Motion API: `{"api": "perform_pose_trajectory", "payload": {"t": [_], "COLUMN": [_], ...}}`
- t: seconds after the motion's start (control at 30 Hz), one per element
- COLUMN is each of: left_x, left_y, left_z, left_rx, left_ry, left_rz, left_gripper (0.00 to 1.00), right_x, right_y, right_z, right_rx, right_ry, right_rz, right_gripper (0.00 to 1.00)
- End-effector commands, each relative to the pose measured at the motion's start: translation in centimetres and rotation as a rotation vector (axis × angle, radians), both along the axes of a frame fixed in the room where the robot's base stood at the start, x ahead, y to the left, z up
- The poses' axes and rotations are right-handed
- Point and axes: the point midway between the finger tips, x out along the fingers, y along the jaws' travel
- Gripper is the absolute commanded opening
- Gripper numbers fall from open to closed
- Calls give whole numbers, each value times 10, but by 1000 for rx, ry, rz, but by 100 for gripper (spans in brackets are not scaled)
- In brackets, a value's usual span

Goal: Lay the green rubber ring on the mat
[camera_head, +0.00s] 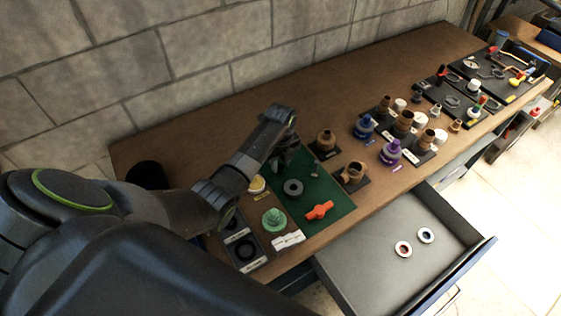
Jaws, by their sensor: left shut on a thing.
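The green mat (338,196) lies on the bench and bears a dark grey ring (293,187) and an orange handle-like piece (319,210). A light green stepped, round piece (274,219) stands left of the mat; I cannot tell whether it includes the green rubber ring. My left gripper (281,165) points down over the far left part of the mat. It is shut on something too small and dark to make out. My right gripper is not in view.
Left of the mat, a tray holds black rings (246,250) and a yellow piece (257,184). Brass fittings (326,140) stand behind the mat. An open drawer (375,265) at the front holds two small rings (403,249). A stone wall (190,60) closes the back.

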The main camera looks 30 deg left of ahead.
Motion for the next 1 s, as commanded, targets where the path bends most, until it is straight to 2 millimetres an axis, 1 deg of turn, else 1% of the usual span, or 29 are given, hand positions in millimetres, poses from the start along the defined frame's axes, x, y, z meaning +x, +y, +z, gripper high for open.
{"api": "perform_pose_trajectory", "payload": {"t": [0.2,0.23,0.4,0.63,0.77,0.87,0.97,1.0], "left_x": [0,0,0,0,0,1,1,2], "left_y": [0,0,0,0,0,0,1,1], "left_z": [-3,-3,-2,-2,3,12,27,35], "left_rx": [0,0,0,0,0,1,1,2], "left_ry": [0,0,0,0,-1,-3,-5,-7], "left_rz": [0,0,0,1,1,0,0,1], "left_gripper": [8,31,51,51,51,51,51,51], "right_x": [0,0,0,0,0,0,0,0], "right_y": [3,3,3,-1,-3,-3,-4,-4], "right_z": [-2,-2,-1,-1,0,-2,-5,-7], "right_rx": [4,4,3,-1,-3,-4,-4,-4], "right_ry": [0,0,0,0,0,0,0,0], "right_rz": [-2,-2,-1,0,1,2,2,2], "right_gripper": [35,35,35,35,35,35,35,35]}}
